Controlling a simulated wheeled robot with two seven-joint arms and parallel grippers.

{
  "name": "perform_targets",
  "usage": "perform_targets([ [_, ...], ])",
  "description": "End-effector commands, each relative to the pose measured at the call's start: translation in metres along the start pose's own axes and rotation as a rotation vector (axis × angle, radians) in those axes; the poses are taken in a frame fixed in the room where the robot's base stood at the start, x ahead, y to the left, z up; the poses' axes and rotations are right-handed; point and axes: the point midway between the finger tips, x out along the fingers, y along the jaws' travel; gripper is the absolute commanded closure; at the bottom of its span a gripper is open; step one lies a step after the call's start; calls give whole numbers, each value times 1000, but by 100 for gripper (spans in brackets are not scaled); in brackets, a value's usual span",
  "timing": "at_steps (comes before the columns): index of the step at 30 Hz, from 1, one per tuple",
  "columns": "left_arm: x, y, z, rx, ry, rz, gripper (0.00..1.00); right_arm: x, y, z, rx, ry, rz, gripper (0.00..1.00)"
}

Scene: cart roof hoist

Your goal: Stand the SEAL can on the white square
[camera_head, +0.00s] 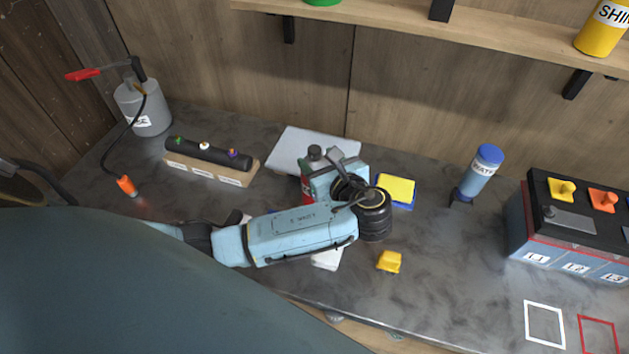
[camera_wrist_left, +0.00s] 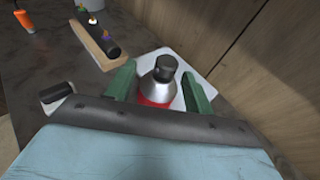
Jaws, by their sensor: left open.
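A red can with a silver shoulder and dark cap (camera_head: 315,153) stands on the bench, partly hidden by my left arm. In the left wrist view this can (camera_wrist_left: 158,82) sits between the two green fingers of my left gripper (camera_wrist_left: 160,88), which is open. I cannot tell whether the fingers touch it. Its label is hidden, so I cannot read whether it is the SEAL can. The white square (camera_head: 529,325) is an empty outline at the front right of the bench.
A red square outline (camera_head: 583,337) lies beside the white one. The battery (camera_head: 520,235) stands behind them. A yellow block (camera_head: 389,261), a blue-and-yellow sponge-like block (camera_head: 397,188) and a grey plate (camera_head: 290,147) lie around the arm. A shelf (camera_head: 400,22) overhangs the back.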

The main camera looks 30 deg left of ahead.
Motion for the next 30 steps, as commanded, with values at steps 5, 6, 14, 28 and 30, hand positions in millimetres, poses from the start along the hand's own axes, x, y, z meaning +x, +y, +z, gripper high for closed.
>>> perform_targets([
  [5,12,-1,1,-3,-1,1,47,2,1,-4,0,6,1,52],
  [6,17,-2,2,-3,-1,1,47,2,1,-5,0,7,1,52],
  [14,53,-7,4,-1,-1,0,47,7,1,-8,-1,12,1,52],
  [28,59,-7,4,-2,2,-1,67,7,1,-9,-1,14,2,52],
  [30,59,-7,4,-2,2,-1,76,7,1,-9,-1,14,2,52],
])
